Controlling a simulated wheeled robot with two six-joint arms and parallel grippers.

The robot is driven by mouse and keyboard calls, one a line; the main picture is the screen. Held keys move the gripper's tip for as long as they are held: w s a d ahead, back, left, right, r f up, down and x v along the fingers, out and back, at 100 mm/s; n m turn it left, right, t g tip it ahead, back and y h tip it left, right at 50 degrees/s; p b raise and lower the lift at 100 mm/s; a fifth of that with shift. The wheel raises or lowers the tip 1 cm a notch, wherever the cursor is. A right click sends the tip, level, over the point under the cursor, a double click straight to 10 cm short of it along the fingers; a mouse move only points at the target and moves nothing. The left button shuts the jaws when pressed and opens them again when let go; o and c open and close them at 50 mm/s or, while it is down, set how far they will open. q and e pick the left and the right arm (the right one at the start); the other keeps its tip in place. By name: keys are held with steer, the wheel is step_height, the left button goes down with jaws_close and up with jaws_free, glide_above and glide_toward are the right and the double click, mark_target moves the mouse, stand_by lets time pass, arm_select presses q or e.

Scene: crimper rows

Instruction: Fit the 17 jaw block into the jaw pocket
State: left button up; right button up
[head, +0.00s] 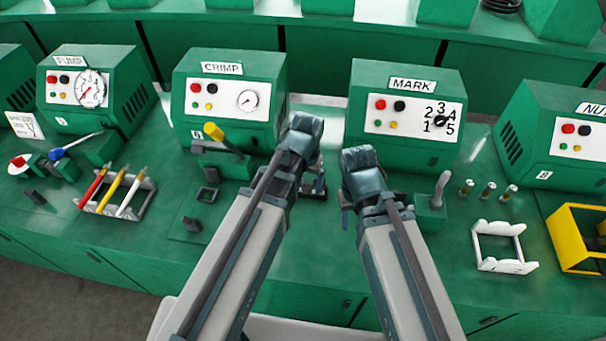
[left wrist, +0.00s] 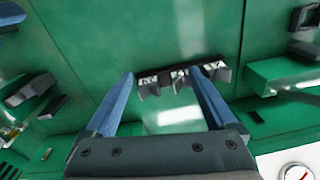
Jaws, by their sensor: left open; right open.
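My left gripper (left wrist: 162,75) is open above a dark rack of several small grey jaw blocks (left wrist: 183,78) with white labels. The labels are too small to read, so I cannot tell which block is 17. In the left wrist view the right fingertip overlaps the rack, and the left one lies beside its end. In the head view the rack (head: 314,191) is partly hidden by my left arm. A small dark square frame (head: 208,194), possibly the jaw pocket, lies in front of the CRIMP machine. My right gripper (head: 346,205) is open and empty, right of the rack.
The CRIMP machine (head: 230,100) and MARK machine (head: 405,110) stand behind. A yellow-handled lever (head: 214,132) rises behind the square frame. A dark block (head: 192,224) lies in front of it. A pen tray (head: 112,207) is left; a white holder (head: 502,248) is right.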

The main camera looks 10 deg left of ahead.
step_height(320, 180, up, 4)
steer(key=p, duration=0.3)
arm_select(q)
steer(key=w+a+r+n, duration=0.2)
steer(key=w+a+r, duration=0.2)
steer(key=w, duration=0.3)
steer(key=shift+t, duration=0.4)
steer(key=f+b, duration=0.2)
steer(key=b, duration=0.1)
steer(key=f+b, duration=0.6)
steer(key=shift+w+d+f, duration=0.2)
steer(key=shift+w+d, duration=0.05)
steer(key=f+b, duration=0.5)
steer(key=shift+w+a+f+b, duration=0.1)
steer(key=shift+a+f+b, duration=0.1)
steer(key=shift+b, duration=0.1)
arm_select(e)
step_height(320, 180, down, 14)
steer(key=shift+a+r, duration=0.1)
steer(key=shift+r, duration=0.05)
arm_select(q)
steer(key=shift+r, duration=0.15)
arm_select(e)
steer(key=shift+r, duration=0.1)
steer(key=shift+s, duration=0.1)
arm_select(q)
jaws_close()
